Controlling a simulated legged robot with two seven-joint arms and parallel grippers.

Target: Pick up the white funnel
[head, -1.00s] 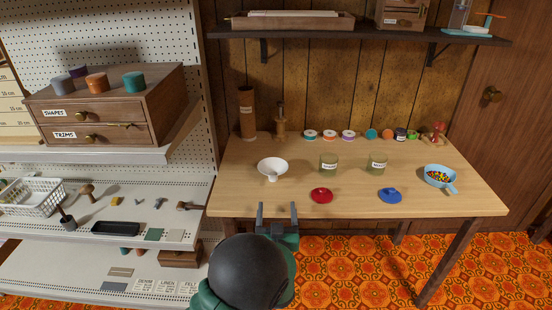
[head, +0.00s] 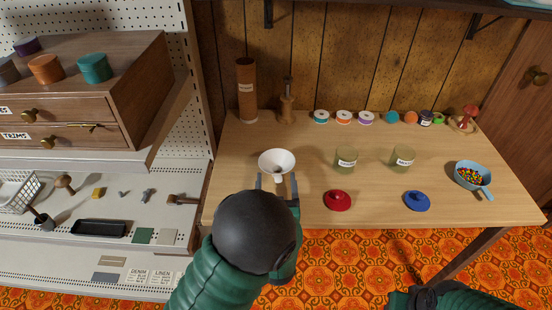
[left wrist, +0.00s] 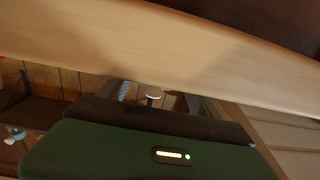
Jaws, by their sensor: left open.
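The white funnel (head: 277,161) stands at the front left of the wooden table, wide mouth up, its short spout toward me. My left gripper (head: 277,182) is open at the table's front edge. Its two fingers point at the funnel, one on each side of the spout in the head view. I cannot tell whether they touch it; no hold shows. In the left wrist view the fingers (left wrist: 159,97) stand apart, with a small pale shape between them that I cannot name for sure. The jaws of my right gripper do not show.
On the table (head: 310,215) are a red lid (head: 338,201), a blue lid (head: 417,202), two labelled jars (head: 346,160) and a blue pan of beads (head: 472,177). A brown tube (head: 246,91) and several spools stand behind. Shelves (head: 120,190) flank the left.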

